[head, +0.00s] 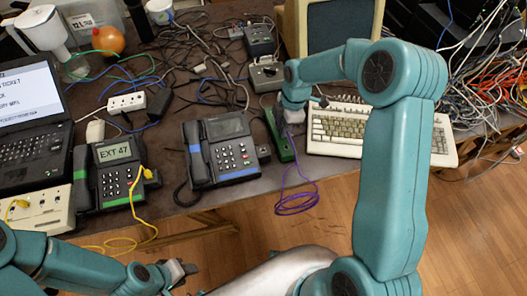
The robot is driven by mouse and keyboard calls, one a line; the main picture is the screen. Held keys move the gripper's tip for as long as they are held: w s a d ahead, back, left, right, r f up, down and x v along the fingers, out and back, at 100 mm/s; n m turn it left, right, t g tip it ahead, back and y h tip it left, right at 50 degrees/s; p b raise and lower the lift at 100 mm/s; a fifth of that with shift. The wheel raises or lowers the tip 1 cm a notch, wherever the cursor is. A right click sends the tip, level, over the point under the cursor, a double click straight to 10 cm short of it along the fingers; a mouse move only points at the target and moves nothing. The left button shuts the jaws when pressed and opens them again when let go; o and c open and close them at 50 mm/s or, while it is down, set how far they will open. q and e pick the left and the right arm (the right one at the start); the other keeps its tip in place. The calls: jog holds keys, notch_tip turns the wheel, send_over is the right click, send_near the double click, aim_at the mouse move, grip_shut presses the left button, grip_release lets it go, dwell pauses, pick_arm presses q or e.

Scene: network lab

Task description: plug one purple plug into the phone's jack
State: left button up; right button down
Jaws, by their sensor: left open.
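A purple cable (297,203) hangs in a coil over the front table edge; it rises toward my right gripper (293,117). I cannot make out its plug. My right gripper points down beside a green tool-like object (279,135), left of the keyboard; its fingertips are too small and hidden to read. A phone with a blue stripe (226,150) stands mid-table, with a small dark block (263,152) at its right side. A phone showing "EXT 47" (113,174) stands further left, with a yellow cable (134,195) at its right side. My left gripper (188,272) is open, low in front of the table.
A beige keyboard (365,134) lies right of my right gripper, partly behind my arm. A laptop (32,130), a white power strip (126,102), grey boxes (266,75) and a monitor (340,22) crowd the table. Tangled cables fill the back and right. The wooden floor (315,225) in front is clear.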

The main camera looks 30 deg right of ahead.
jog(key=shift+r, duration=0.1)
jog(key=shift+r+p, duration=1.35)
jog(key=shift+r, duration=0.7)
